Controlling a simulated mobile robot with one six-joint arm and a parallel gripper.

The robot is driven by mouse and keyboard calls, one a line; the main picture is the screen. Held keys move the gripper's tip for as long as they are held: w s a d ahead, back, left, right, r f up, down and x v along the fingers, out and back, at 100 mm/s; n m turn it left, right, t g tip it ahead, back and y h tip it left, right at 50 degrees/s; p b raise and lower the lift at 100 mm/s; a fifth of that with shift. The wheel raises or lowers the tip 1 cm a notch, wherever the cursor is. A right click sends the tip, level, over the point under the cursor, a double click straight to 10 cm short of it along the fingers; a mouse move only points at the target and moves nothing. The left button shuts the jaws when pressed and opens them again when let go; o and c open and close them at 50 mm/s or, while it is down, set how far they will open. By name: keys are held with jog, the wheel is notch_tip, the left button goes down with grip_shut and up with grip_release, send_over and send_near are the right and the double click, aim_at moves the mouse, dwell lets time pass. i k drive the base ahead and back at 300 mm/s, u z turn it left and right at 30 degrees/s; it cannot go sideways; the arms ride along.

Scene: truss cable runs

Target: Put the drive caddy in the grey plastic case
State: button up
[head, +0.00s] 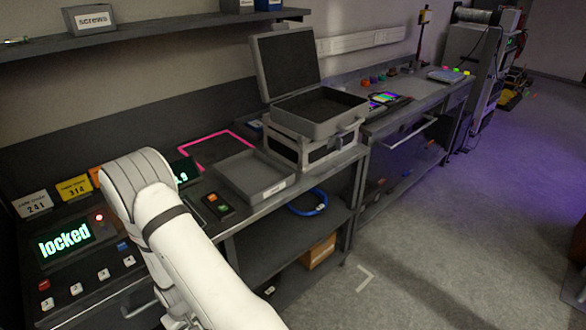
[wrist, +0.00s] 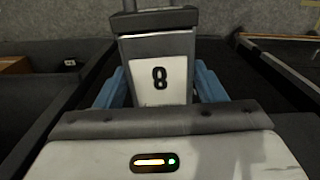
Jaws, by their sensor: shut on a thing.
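The drive caddy (wrist: 158,72) is a grey block with a white label reading 8, seen in the wrist view. My gripper (wrist: 158,88) is shut on it, with a blue finger pad on each side. In the head view the grey plastic case (head: 321,127) stands open, its lid (head: 285,64) tilted up at the back and its dark inside looking empty. My white arm fills the lower left of the head view, and my gripper and the caddy are hidden there. I cannot tell how far the caddy is from the case.
The case rests on a grey box-like stand (head: 283,152) on the bench. A panel reading "locked" (head: 64,239) is at left. A shelf (head: 150,32) runs above. Floor at right is mostly clear.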

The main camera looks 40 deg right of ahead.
aim_at(326, 117)
jog(key=z, duration=0.3)
jog(key=i, duration=0.15)
jog(key=u, duration=2.3)
jog(key=k, duration=2.7)
jog(key=z, duration=0.1)
jog(key=i, duration=0.15)
jog(key=z, duration=2.05)
jog(key=i, duration=0.9)
jog(key=u, duration=0.05)
